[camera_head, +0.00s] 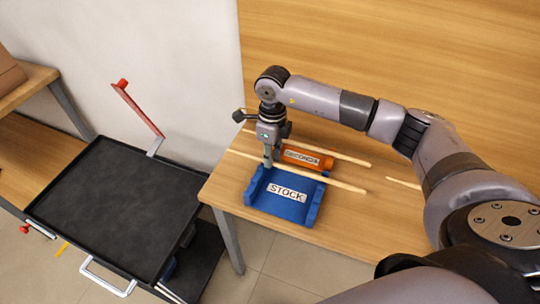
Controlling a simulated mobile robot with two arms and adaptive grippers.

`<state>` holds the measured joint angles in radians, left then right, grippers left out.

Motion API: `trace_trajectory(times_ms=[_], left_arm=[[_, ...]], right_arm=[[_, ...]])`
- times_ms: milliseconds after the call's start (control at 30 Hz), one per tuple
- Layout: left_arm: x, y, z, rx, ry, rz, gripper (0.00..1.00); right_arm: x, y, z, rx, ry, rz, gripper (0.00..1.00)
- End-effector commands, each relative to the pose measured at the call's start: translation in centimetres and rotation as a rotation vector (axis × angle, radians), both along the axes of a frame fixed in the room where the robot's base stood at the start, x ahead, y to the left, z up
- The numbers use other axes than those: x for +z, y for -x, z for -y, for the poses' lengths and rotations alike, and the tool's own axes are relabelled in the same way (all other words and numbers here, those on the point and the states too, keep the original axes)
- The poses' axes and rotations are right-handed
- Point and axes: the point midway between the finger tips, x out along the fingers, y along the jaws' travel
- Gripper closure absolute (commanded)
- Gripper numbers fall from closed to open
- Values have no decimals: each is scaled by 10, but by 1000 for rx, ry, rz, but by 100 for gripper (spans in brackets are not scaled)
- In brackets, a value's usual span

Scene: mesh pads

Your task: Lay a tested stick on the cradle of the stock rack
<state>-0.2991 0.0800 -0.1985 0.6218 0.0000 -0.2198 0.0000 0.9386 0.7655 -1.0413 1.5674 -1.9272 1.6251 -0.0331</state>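The blue stock rack (280,208), labelled STOCK, stands on the wooden table. A long pale wooden stick (340,184) runs across its rear side, at about the height of the rack's upright ends. Whether it rests on the cradle or is just above it is unclear. My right gripper (268,161) points down at this stick near the rack's left end, its fingers at the stick. It is seen edge-on, so I cannot tell whether it is shut on it. A second stick (345,158) lies across the orange rack (306,158) behind. My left gripper is out of view.
A third stick (404,183) lies to the right, partly hidden by my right arm. A wooden wall rises behind the racks.

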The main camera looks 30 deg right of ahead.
Motion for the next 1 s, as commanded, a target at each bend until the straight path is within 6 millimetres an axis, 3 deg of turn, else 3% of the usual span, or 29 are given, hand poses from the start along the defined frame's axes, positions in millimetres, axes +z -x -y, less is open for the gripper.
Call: trace_trajectory(times_ms=[167, 700, 867, 1000], left_arm=[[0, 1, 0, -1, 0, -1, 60], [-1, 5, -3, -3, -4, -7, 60], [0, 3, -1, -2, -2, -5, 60], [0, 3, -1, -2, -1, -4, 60]], right_arm=[[-1, 1, 2, -3, 4, -3, 65], [1, 0, 1, -2, 3, -2, 65], [19, -2, 2, -2, 2, 2, 65], [49, -3, 5, -1, 2, 3, 65]])
